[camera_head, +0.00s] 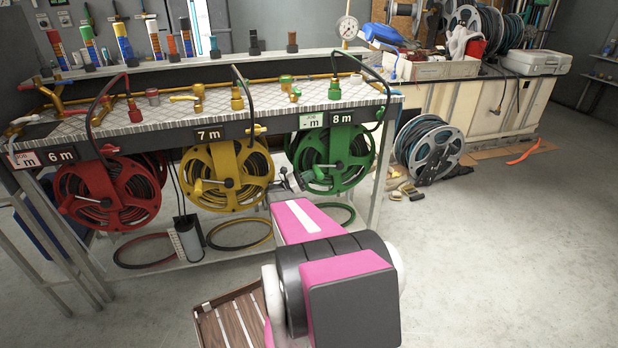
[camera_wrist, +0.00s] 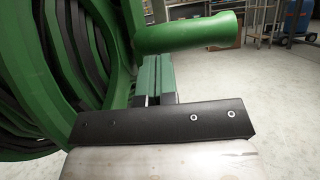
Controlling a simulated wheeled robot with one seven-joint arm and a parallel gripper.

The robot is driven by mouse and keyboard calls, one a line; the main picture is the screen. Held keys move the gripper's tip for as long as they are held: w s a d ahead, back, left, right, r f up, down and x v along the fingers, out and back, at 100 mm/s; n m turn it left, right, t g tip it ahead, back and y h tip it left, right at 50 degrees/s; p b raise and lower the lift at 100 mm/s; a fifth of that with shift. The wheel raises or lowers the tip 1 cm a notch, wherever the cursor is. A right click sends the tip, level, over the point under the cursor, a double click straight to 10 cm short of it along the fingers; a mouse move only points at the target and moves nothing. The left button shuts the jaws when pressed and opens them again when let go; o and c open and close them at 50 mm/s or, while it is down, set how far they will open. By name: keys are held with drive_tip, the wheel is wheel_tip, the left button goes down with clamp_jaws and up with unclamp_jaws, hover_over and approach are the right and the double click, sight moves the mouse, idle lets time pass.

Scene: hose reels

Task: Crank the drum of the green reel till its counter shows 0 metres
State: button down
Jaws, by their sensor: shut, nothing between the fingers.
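The green reel (camera_head: 362,158) hangs under the right end of the bench in the head view. The counter (camera_head: 341,117) above it reads 8 m. My gripper (camera_head: 284,181) is just left of the green reel, low beside its drum. In the wrist view my gripper's fingers (camera_wrist: 152,77) are together with nothing between them. A green crank grip (camera_wrist: 187,33) sticks out just beyond and above the fingertips, apart from them as far as I can see. The green drum's rim and dark hose (camera_wrist: 45,75) fill the left of that view.
A yellow reel (camera_head: 196,163) under 7 m and a red reel (camera_head: 96,205) under 6 m hang to the left. A small card (camera_head: 312,121) showing "- m" sits beside the green counter. Floor at right is open.

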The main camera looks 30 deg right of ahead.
sight(315, 165)
drive_tip(key=r+y, duration=0.2)
drive_tip(key=d+r+y, duration=0.1)
drive_tip(key=r+y, duration=0.1)
drive_tip(key=r, duration=0.1)
drive_tip(key=r+t+y, duration=0.1)
drive_tip(key=r+y, duration=0.1)
drive_tip(key=r, duration=0.1)
drive_tip(key=shift+s+d, duration=0.25)
drive_tip(key=shift+d, duration=0.1)
drive_tip(key=shift+s+d+r, duration=0.1)
drive_tip(key=shift+d+r, duration=0.35)
drive_tip(key=shift+r, duration=0.2)
